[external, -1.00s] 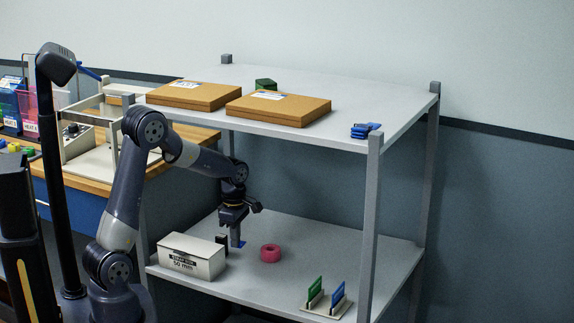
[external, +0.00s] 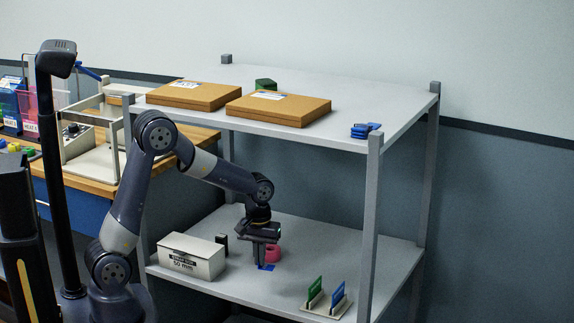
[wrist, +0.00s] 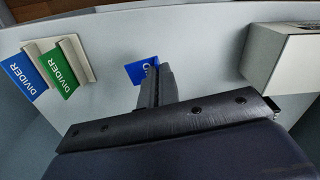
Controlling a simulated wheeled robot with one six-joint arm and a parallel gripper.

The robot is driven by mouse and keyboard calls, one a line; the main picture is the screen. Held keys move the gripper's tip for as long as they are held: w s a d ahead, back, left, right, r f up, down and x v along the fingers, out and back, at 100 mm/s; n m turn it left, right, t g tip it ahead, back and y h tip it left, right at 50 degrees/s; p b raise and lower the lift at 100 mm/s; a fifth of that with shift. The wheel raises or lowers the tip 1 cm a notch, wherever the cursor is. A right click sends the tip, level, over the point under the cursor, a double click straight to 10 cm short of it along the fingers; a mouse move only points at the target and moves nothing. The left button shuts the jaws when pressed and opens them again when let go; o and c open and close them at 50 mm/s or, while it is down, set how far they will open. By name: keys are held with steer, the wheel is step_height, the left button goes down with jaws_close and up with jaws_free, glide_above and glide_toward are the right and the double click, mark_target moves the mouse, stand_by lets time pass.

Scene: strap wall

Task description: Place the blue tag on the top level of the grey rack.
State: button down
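The blue tag (external: 267,267) is at the tips of my gripper (external: 265,261), low over the lower level of the grey rack (external: 338,248). In the wrist view the tag (wrist: 138,72) sticks out to the left of the fingertips (wrist: 154,76), which look shut on it. A hole shows near its edge. Part of the tag is hidden by the fingers, and I cannot tell whether it touches the shelf. The rack's top level (external: 363,92) is above my gripper.
On the top level lie two brown boxes (external: 195,96) (external: 278,109), a green object (external: 265,85) and blue pieces (external: 366,131) at the front right corner. Below are a pink roll (external: 274,252), a white box (external: 191,258) and green and blue dividers (external: 315,293) (external: 337,293).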

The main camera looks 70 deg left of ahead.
steer(key=w+d+m+p, duration=0.1)
steer(key=d+m, duration=0.7)
steer(key=m, duration=0.4)
steer(key=shift+n, duration=0.3)
steer(key=r+p, duration=0.1)
steer(key=p, duration=0.3)
steer(key=s+r+p, duration=0.1)
steer(key=p, duration=0.4)
steer(key=s+r+p, duration=0.1)
steer(key=r+p, duration=0.1)
steer(key=p, duration=0.2)
steer(key=shift+a+p, duration=0.1)
steer(key=shift+p, duration=0.25)
steer(key=shift+f, duration=0.1)
steer(key=s+a+f+n+b, duration=0.1)
steer(key=a+n+b, duration=0.6)
steer(key=n, duration=0.7)
steer(key=s+a+f+n+b, duration=0.1)
steer(key=s+a+n+b, duration=0.1)
steer(key=a+n+b, duration=0.5)
steer(key=shift+a+f+n+b, duration=0.15)
steer(key=shift+a+n+b, duration=0.2)
steer(key=shift+a+n, duration=2.75)
